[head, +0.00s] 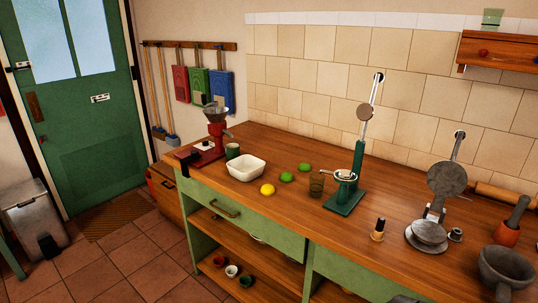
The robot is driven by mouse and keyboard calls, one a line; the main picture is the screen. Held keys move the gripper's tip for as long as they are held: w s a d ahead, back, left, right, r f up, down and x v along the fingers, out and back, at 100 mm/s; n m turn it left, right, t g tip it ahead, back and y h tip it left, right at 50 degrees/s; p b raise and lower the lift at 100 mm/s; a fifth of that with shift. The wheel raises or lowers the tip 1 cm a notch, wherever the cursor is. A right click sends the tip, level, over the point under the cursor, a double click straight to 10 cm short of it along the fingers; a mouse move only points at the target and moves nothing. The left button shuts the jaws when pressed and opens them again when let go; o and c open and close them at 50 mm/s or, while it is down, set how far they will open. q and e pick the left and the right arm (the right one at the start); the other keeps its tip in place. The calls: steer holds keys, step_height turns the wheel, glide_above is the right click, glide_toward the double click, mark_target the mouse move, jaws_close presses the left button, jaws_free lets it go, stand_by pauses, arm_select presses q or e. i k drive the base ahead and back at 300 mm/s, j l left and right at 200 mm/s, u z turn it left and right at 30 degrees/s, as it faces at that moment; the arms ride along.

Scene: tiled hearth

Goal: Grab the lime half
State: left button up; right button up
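Two small green pieces of citrus lie on the wooden worktop. The nearer green piece (287,177) is right of the white bowl, and the farther green piece (304,167) is just behind it to the right. Both look low and rounded; they are too small to tell which is a lime half. A yellow lemon piece (267,189) lies in front of them. A green citrus press (347,186) with a raised lever stands to their right, a brownish glass (317,184) between. Neither of my grippers can be made out in the head view.
A white bowl (246,168), green cup (232,151) and red grinder (213,130) stand left on the worktop (300,215). At right are a wooden-handled tool (378,230), a grey waffle iron (428,232) and a stone mortar (507,268). The worktop's front strip is mostly clear.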

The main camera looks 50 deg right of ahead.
mark_target(304, 166)
steer(key=i+z, duration=0.45)
steer(key=i+j+z, duration=0.2)
steer(key=i+z, duration=0.25)
steer(key=i, duration=0.15)
steer(key=i+j+z, duration=0.4)
steer(key=i+l, duration=0.05)
steer(key=i, duration=0.05)
